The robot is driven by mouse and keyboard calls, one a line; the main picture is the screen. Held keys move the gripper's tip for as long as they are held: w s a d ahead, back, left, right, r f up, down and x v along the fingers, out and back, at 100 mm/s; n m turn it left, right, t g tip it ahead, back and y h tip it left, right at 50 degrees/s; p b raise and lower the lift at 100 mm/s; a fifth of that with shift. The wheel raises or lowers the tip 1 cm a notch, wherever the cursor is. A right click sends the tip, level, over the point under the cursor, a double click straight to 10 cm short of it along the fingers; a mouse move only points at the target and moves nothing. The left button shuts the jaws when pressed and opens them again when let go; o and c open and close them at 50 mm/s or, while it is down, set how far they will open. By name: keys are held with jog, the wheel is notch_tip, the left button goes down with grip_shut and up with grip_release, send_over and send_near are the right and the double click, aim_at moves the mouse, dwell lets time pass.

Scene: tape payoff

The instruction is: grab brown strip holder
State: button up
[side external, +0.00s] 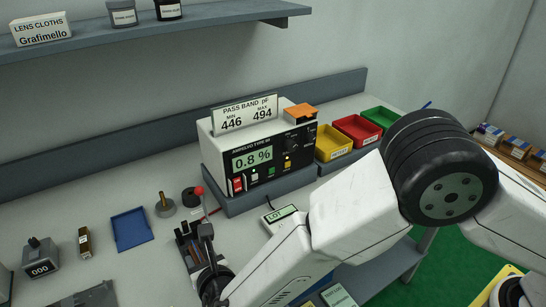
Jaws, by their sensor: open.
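A small narrow brown block with a pale label (84,242), which looks like the brown strip holder, stands on the grey bench at the left. It is between a grey counter box and a blue tray, touching neither. My white arm reaches in from the right and slopes down toward the lower middle. It ends in a dark round joint near the bottom edge, well to the right of the brown block. Nothing touches the brown block.
The counter box (41,257) and blue tray (132,229) flank the block.

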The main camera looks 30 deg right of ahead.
aim_at(196, 250)
jog(key=shift+x, duration=1.9)
jog(key=shift+f, duration=0.15)
jog(key=shift+c, duration=0.2)
grip_shut()
